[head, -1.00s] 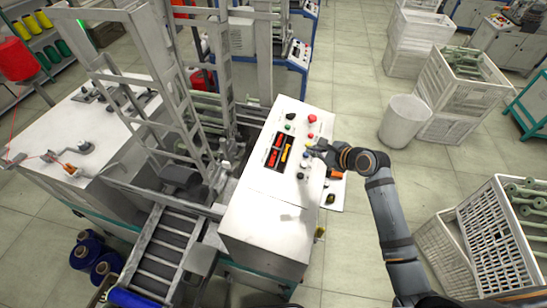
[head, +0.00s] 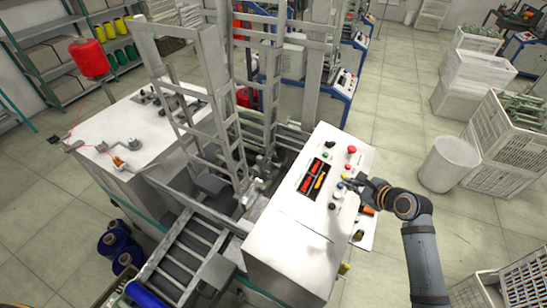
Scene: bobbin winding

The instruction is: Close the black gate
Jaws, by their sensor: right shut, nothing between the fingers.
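Grey ladder-like frames (head: 225,120) stand left of the box. I cannot make out a black gate for certain among them. My left gripper is not in view.
A slatted chute (head: 185,258) runs down at the front left of the box. A white bin (head: 448,165) and crates (head: 510,130) of green bobbins stand on the right. Blue spools (head: 115,243) stand on the floor at left. Tiled floor right of the box is open.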

